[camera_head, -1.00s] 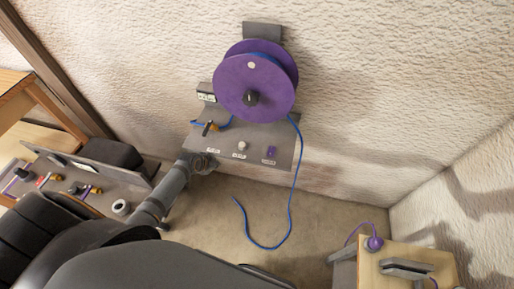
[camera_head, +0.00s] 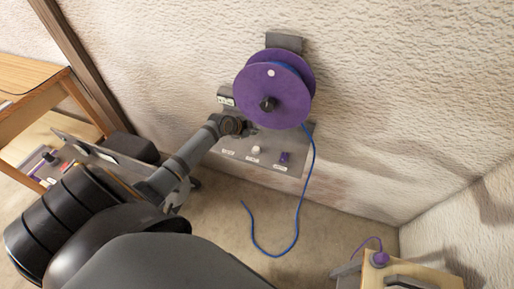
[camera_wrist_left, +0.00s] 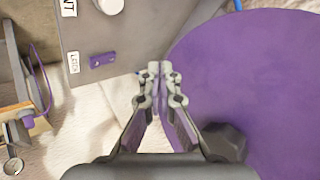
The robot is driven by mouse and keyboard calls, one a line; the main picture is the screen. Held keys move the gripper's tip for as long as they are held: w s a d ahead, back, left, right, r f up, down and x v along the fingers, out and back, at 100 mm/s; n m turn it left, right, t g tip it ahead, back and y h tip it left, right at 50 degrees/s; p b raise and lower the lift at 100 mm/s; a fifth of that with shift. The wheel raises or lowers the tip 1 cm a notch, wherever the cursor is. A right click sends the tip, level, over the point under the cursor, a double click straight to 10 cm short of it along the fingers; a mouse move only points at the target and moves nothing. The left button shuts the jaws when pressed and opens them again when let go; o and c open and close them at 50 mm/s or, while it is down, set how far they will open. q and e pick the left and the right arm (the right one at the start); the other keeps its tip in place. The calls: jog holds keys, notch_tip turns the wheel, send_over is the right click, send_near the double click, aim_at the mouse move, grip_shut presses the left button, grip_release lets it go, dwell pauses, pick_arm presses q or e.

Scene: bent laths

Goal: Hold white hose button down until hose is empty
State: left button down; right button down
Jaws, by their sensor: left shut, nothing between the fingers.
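The white button (camera_head: 256,150) sits on the grey panel (camera_head: 232,146) under the purple reel (camera_head: 272,92). It also shows at the top edge of the left wrist view (camera_wrist_left: 110,4). A blue hose (camera_head: 297,215) hangs from the reel and curves onto the floor. My left gripper (camera_head: 251,129) is in front of the panel, just above and left of the white button and below the reel. In the left wrist view its fingers (camera_wrist_left: 160,70) are shut and empty, apart from the button. My right gripper is not in view.
A purple latch (camera_head: 284,158) is right of the white button, and the label "LATCH" (camera_wrist_left: 73,62) shows in the wrist view. A wooden table (camera_head: 40,85) stands at left. A wooden stand with a purple knob (camera_head: 380,258) is at lower right. Open floor lies between.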

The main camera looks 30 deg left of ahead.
aim_at(255, 150)
pick_arm(q)
jog(key=shift+f+b, duration=3.6)
jog(key=shift+f, duration=0.85)
jog(key=shift+f+b, duration=0.4)
jog(key=shift+b, duration=0.05)
jog(key=shift+f+b, duration=0.55)
dwell(1.0)
jog(key=shift+r, duration=0.15)
jog(key=shift+r+p, duration=0.75)
jog(key=shift+r, duration=0.1)
notch_tip(255, 150, up, 5)
jog(key=p, duration=0.4)
